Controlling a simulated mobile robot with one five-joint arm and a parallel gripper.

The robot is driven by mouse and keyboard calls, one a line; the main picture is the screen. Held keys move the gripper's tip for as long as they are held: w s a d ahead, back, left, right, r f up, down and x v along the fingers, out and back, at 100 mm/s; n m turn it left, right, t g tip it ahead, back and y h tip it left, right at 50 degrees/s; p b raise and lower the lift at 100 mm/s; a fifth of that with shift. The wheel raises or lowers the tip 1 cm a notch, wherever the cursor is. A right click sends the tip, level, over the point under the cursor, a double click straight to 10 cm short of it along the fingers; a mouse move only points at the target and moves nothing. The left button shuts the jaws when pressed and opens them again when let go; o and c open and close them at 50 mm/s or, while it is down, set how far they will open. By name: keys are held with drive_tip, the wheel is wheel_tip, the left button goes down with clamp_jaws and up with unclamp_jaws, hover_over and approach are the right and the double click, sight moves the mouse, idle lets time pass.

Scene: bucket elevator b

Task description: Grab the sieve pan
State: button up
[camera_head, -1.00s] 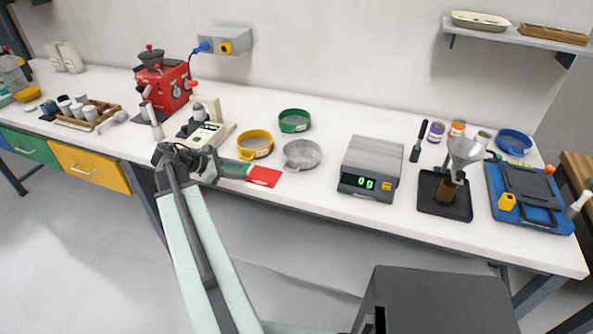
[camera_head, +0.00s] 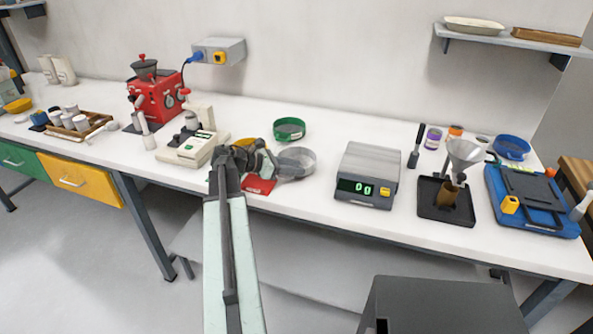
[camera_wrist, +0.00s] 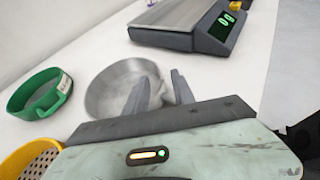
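The round grey metal sieve pan (camera_head: 299,163) sits on the white bench, left of the digital scale. In the wrist view the pan (camera_wrist: 110,91) looks shallow and empty, with its near right side partly covered by my fingers. My gripper (camera_head: 274,166) is at the pan's left side in the head view. In the wrist view my gripper (camera_wrist: 161,88) has its two fingers apart, one across the pan's inside and one beyond its right wall. Whether the fingers touch the pan cannot be told.
A green sieve (camera_head: 290,128) and a partly hidden yellow sieve (camera_wrist: 24,161) stand close by. The scale (camera_head: 369,170) is to the right. A red card (camera_head: 259,186) lies below my gripper. A white device (camera_head: 190,150) stands left.

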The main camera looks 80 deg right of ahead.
drive_tip(key=shift+x, duration=0.9)
drive_tip(key=shift+w, duration=0.1)
clamp_jaws()
idle(0.5)
